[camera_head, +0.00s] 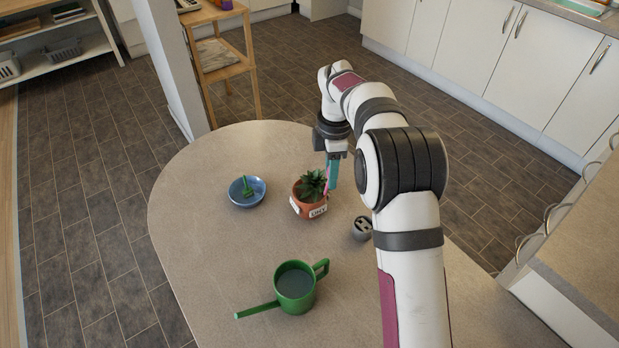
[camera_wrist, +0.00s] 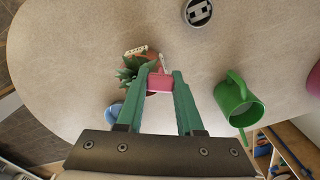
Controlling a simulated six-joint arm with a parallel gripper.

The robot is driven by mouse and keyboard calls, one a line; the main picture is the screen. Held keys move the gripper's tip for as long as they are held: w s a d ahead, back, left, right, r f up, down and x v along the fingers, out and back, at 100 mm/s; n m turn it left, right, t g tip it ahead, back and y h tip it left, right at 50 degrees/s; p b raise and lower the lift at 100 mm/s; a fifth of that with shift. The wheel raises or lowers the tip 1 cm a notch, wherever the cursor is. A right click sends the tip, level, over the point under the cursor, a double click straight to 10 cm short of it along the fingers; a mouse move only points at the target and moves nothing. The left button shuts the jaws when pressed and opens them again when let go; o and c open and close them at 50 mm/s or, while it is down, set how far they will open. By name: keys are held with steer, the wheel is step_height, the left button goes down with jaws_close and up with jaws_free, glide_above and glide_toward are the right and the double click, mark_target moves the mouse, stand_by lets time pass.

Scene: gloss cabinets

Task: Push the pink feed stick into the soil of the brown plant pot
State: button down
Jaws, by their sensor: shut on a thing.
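The brown plant pot (camera_head: 300,208) stands upright on the table, with a spiky green plant (camera_head: 312,184) and pale labels on its side. My gripper (camera_head: 332,183) points down at the pot's right rim. Its teal fingers are shut on the pink feed stick (camera_head: 326,187), which shows as a thin pink line beside the leaves. In the wrist view the pink stick (camera_wrist: 160,82) sits between the fingertips, with the plant (camera_wrist: 130,75) just left of it. The stick's lower end is hidden, so I cannot tell whether it touches the soil.
A blue dish (camera_head: 247,198) with a small green item lies left of the pot. A grey round object with slots (camera_head: 361,228) stands to its right. A green watering can (camera_head: 295,287) stands nearer the front. The table's left part is clear.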

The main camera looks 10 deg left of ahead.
steer(key=d+r, duration=0.3)
steer(key=d, duration=0.2)
steer(key=a+n+t, duration=0.2)
steer(key=a+n, duration=0.8)
steer(key=a, duration=0.2)
steer(key=shift+r, duration=0.45)
steer(key=shift+w+f+h, duration=0.1)
steer(key=shift+h, duration=0.2)
step_height(320, 180, down, 6)
steer(key=shift+f, duration=0.15)
steer(key=shift+f, duration=1.8)
stand_by(2.3)
steer(key=shift+c, duration=2.3)
jaws_free()
